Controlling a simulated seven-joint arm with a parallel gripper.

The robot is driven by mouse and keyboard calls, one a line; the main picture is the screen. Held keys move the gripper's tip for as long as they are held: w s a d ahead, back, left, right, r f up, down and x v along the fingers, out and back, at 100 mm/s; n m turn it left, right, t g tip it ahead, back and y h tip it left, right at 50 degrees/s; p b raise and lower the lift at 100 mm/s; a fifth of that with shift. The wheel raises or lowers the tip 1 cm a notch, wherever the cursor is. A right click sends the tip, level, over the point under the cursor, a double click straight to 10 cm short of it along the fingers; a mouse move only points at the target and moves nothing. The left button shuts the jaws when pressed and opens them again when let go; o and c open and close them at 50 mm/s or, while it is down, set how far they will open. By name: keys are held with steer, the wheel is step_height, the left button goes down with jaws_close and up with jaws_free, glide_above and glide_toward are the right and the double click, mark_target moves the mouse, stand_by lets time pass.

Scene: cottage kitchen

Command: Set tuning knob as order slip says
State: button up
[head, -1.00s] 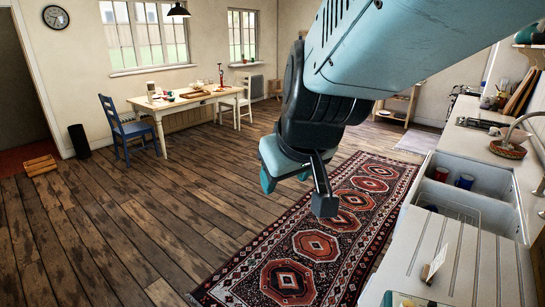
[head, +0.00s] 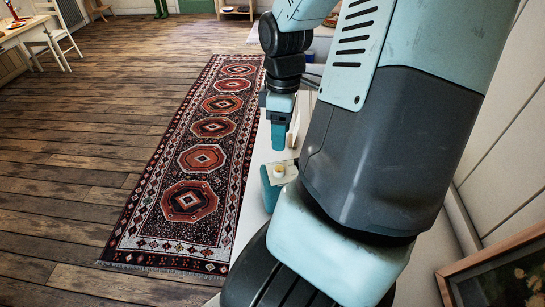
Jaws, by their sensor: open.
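My gripper (head: 279,134) points down over the light counter, just above and behind a small teal box (head: 268,194). I see its fingers edge-on, with nothing visible held between them. The teal box has a pale top panel with a round cream knob (head: 279,171) on it; this looks like the tuning knob. The gripper looks apart from the knob. Any mark or scale on the knob is too small to read. A thin upright cream piece (head: 294,127) stands right beside the gripper, partly hidden; I cannot tell whether it is the order slip, and no writing shows.
My own arm covers the middle right and hides much of the counter (head: 257,165). A patterned rug (head: 213,127) lies on the wooden floor left of the counter. A framed picture (head: 500,275) is at the lower right. A table (head: 22,33) and chair stand far left.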

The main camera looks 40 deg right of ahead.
mark_target(279, 168)
steer(key=f, duration=1)
steer(key=shift+s+a+f, duration=0.2)
steer(key=shift+a+f, duration=0.05)
steer(key=c, duration=1.1)
steer(key=shift+o, duration=0.2)
steer(key=shift+m, duration=3.4)
